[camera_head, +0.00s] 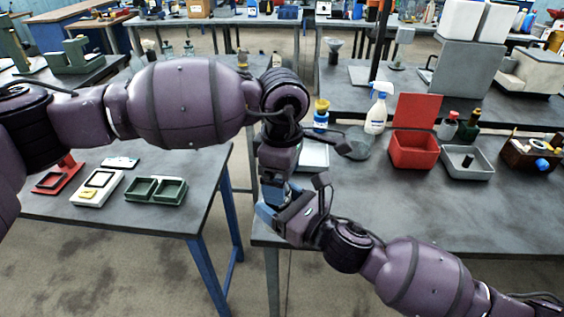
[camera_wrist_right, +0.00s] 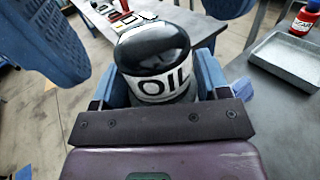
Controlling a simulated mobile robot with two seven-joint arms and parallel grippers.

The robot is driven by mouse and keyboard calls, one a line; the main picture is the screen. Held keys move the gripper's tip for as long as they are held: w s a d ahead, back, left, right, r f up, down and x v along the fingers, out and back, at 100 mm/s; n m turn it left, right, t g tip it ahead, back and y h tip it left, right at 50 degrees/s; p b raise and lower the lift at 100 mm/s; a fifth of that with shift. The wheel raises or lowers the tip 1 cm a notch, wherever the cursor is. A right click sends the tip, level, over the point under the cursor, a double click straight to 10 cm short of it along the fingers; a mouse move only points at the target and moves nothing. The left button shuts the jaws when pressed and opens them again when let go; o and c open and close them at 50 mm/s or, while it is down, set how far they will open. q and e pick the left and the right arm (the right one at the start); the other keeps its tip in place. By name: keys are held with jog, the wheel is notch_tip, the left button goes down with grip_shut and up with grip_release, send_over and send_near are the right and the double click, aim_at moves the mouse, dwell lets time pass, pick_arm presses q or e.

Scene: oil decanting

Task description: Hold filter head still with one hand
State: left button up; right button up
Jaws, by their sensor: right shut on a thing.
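A round object with a glossy black domed top (camera_wrist_right: 152,48) and a white body lettered OIL (camera_wrist_right: 165,86) sits between the blue fingers of my right gripper (camera_wrist_right: 160,90), which is shut on it. I cannot tell whether this is the filter head. In the head view my right gripper (camera_head: 276,214) is at the left edge of the right table, and the object is hidden there. My left gripper (camera_head: 276,188) points down just above it. In the right wrist view its two blue fingers stand wide apart on either side of the domed top, not touching it.
The right table (camera_head: 480,215) carries a red bin (camera_head: 414,150), a grey tray (camera_head: 466,164), a spray bottle (camera_head: 377,112) and a wooden caddy (camera_head: 530,156). The right table's front is bare.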

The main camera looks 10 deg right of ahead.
pick_arm(q)
jog(key=shift+f, duration=0.2)
jog(key=c, duration=1.1)
jog(key=shift+r, duration=0.6)
jog(key=shift+r, duration=0.35)
jog(key=shift+r, duration=0.2)
